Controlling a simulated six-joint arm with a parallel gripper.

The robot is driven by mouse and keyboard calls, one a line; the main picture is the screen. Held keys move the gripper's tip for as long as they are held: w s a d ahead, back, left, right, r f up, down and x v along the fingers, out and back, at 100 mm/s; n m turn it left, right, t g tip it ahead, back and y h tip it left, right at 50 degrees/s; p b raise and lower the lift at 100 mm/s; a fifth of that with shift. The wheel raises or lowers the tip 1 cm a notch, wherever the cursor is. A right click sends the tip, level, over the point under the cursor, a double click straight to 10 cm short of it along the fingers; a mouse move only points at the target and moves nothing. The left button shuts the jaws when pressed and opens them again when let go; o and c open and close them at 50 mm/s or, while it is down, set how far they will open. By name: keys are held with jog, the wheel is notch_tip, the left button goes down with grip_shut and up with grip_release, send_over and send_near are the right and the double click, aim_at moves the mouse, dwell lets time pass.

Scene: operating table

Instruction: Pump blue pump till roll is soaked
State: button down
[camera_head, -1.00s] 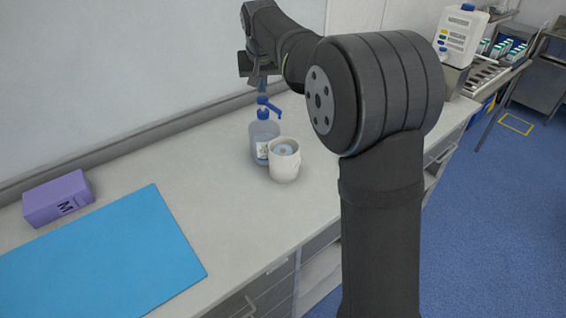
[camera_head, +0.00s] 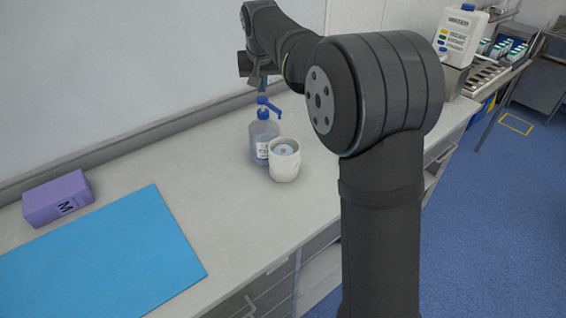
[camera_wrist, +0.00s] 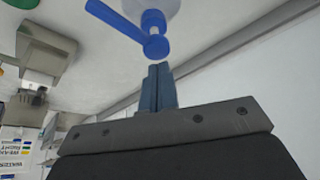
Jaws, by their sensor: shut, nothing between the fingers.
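The blue pump (camera_head: 267,106) sits on top of a clear bottle (camera_head: 262,138) with a white label, upright on the counter. In the wrist view the blue pump head (camera_wrist: 154,42) shows at the top, with its spout reaching to the upper left. The white roll (camera_head: 285,168) stands upright just in front of the bottle, with a pale blue centre in its top. My gripper (camera_head: 263,88) is directly above the pump, pointing down. In the wrist view my gripper's fingers (camera_wrist: 158,68) are shut together and empty, close to the pump head. Whether they touch it I cannot tell.
A blue mat (camera_head: 110,255) lies on the counter at the left, with a purple box (camera_head: 57,198) behind it. The wall runs along the counter's back edge. A white canister (camera_head: 462,35) stands at the far right. The counter between mat and roll is clear.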

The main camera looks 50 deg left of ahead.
aim_at(262, 98)
jog(key=shift+f, duration=1.85)
jog(key=shift+r, duration=2.85)
